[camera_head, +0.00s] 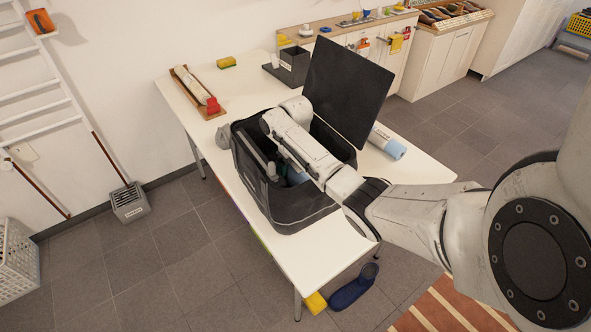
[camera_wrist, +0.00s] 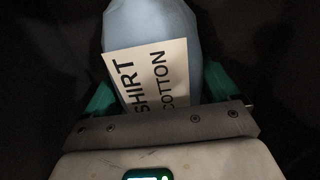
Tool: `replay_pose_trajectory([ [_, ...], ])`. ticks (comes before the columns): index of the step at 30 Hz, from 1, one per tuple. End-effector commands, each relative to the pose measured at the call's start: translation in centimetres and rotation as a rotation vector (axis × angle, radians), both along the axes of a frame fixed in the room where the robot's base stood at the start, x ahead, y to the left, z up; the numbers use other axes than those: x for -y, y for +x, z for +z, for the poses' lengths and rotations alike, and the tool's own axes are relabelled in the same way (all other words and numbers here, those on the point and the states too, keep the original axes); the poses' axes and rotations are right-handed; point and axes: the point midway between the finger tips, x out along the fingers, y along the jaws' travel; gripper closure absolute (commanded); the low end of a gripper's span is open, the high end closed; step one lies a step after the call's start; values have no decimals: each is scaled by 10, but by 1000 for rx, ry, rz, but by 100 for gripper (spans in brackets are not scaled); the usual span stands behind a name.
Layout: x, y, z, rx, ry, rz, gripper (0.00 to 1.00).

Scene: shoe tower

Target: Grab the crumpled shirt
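The crumpled shirt (camera_wrist: 150,25) is a light blue bundle with a cream label reading "SHIRT COTTON". In the wrist view it fills the space in front of my gripper (camera_wrist: 157,92). The green fingers stand wide apart, one on each side of it; whether they touch the cloth is unclear. In the head view my arm reaches down into a large black open-topped box (camera_head: 287,218) on the white table. A small patch of blue (camera_head: 298,177) shows inside, mostly hidden by my arm and the box wall.
The box's black lid (camera_head: 348,90) stands upright at its back right. A light blue roll (camera_head: 388,143) lies to the right. A wooden tray (camera_head: 200,95), a yellow sponge (camera_head: 226,62) and a small black bin (camera_head: 294,66) are farther back. The table's near end is clear.

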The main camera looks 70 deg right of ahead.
Motion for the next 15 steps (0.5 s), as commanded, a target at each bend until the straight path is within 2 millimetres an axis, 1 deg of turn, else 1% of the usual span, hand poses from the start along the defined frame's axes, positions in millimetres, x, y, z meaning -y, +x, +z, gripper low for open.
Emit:
replay_pose_trajectory([
  [1,0,0,0,0,0,0,32],
  [5,0,0,0,0,0,0,44],
  [6,0,0,1,1,-1,0,46],
  [12,0,0,1,1,-1,0,46],
  [15,0,1,8,2,-1,1,46],
])
